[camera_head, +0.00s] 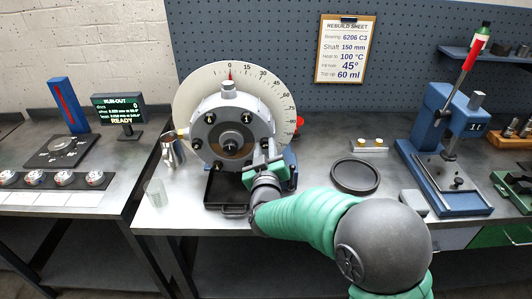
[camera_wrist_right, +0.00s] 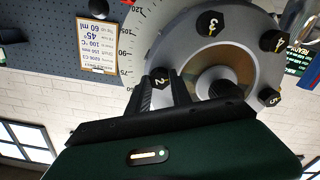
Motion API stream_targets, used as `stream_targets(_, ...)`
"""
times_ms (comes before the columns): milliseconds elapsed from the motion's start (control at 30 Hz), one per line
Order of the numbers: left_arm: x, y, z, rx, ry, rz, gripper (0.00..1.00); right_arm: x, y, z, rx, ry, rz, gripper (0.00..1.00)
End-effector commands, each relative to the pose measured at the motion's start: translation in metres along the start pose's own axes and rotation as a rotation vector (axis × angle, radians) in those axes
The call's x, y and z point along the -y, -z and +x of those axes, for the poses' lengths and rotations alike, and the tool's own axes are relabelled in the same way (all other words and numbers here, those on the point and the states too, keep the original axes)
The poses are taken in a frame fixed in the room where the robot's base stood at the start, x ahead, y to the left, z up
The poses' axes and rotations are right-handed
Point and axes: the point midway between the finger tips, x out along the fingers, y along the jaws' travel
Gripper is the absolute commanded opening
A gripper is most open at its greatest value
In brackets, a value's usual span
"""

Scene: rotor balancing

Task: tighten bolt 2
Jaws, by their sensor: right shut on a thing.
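The round grey housing (camera_head: 228,107) stands on the bench in front of a white degree dial (camera_head: 190,90). Dark numbered bolts sit around its face. In the right wrist view, bolt 2 (camera_wrist_right: 162,77) shows between the two dark fingertips of my right gripper (camera_wrist_right: 163,88), which is shut on it. Bolts 3 (camera_wrist_right: 210,24), 4 (camera_wrist_right: 272,41) and 5 (camera_wrist_right: 268,98) are clear of the fingers. In the head view my right gripper (camera_head: 262,155) reaches the lower right of the housing face and hides bolt 2. My left gripper is in neither view.
A black tray (camera_head: 234,209) lies below the housing. A metal cup (camera_head: 171,150) and a clear beaker (camera_head: 156,193) stand to its left. A black ring (camera_head: 355,175) and a blue press (camera_head: 436,140) are to the right. The run-out display (camera_head: 119,111) reads READY.

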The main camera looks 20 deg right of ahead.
Motion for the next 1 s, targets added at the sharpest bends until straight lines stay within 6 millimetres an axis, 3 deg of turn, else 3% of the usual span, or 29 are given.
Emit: stream_targets(1000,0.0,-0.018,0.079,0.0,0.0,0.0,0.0,-0.006,0.0,0.0,-0.017,0.0,0.967,0.0)
